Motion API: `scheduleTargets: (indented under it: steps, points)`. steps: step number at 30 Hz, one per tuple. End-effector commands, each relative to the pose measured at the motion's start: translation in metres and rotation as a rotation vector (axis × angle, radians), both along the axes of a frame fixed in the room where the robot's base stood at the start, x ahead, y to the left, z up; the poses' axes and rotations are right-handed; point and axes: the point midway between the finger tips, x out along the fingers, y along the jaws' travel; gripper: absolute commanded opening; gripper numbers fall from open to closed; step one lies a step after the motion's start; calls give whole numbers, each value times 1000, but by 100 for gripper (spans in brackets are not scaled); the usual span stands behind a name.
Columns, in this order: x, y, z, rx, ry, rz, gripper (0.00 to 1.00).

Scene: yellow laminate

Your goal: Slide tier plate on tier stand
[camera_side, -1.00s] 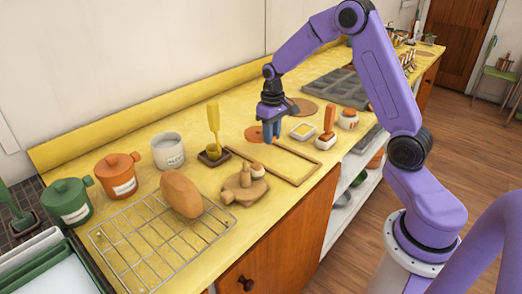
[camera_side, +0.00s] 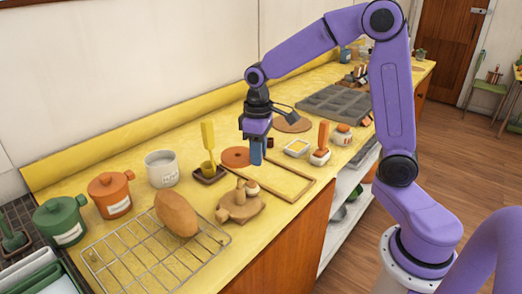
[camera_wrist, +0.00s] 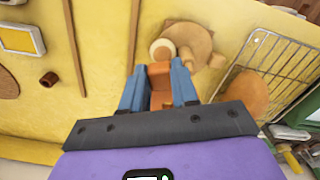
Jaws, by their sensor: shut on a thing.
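The tier plate (camera_side: 235,157) is an orange-brown disc just left of my gripper in the side view. My gripper (camera_side: 256,162) is shut on it near its edge, above the counter. In the wrist view an orange-brown part of the plate (camera_wrist: 160,72) shows between my blue fingers (camera_wrist: 158,88); the rest is hidden by the hand. What looks like the tier stand (camera_side: 240,205) is a wooden base with short upright parts and a cream round top, in front of and left of my gripper. It also shows in the wrist view (camera_wrist: 200,40), beyond the fingertips, apart from the plate.
A wire rack (camera_side: 150,262) with a brown loaf (camera_side: 176,213) lies at the left. A yellow-handled tool (camera_side: 208,140), a white pot (camera_side: 161,169) and an orange pot (camera_side: 110,194) stand behind.

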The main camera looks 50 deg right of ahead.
Motion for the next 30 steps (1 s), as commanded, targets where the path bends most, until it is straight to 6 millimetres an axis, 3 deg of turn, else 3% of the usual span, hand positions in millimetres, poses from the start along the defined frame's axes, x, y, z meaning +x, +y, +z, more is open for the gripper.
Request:
scheduleTargets:
  steps: [3, 7, 21, 30]
  points:
    - [-18, 17, 12, 1, -2, 77, 0]
    - [-28, 25, 17, 0, -1, 119, 0]
    - [-30, 26, 18, 0, 0, 126, 0]
    - [-30, 25, -7, -1, 3, 125, 0]
